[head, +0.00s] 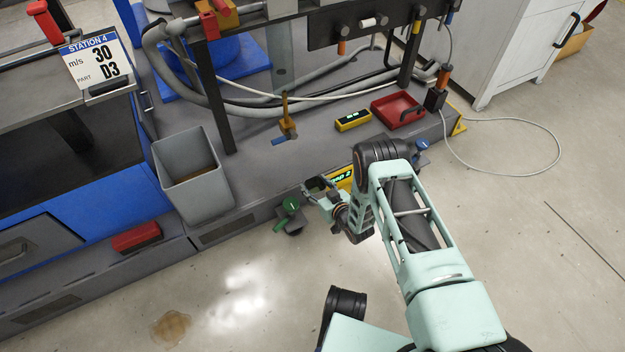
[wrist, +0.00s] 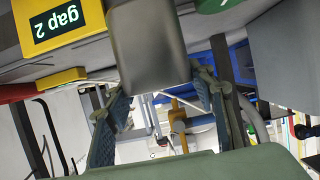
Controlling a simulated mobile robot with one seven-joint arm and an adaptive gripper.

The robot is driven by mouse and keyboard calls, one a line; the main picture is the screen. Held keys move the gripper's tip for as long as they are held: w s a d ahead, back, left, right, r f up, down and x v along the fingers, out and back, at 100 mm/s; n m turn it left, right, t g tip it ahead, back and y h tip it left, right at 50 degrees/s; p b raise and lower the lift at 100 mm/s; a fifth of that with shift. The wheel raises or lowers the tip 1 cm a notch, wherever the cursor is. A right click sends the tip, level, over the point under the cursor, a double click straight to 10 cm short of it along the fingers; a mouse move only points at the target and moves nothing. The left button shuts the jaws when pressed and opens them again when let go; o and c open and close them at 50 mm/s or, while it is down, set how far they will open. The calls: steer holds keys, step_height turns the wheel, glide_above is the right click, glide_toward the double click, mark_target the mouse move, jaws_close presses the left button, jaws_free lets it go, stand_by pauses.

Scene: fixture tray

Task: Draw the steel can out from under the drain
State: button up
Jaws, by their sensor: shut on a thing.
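The steel can (wrist: 148,45) appears as a smooth dark grey body in the wrist view, between the fingers of my gripper (wrist: 158,90). My gripper is shut on it. In the head view my gripper (head: 322,192) is low at the front edge of the bench, beside the yellow "gap 2" label, and its fingers and wrist mostly hide the can. A brass-coloured tap (head: 288,120) stands on the bench behind it, and it also shows in the wrist view (wrist: 178,125). I cannot tell for certain which fitting is the drain.
A grey bin (head: 192,175), red tray (head: 397,110) and yellow instrument (head: 353,120) are on the bench. Open floor (head: 260,270) lies in front, with a brown stain (head: 171,328).

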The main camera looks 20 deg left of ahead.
steer(key=s+d+p, duration=0.3)
steer(key=s+d, duration=0.4)
steer(key=shift+d, duration=0.4)
stand_by(0.4)
steer(key=shift+w, duration=0.1)
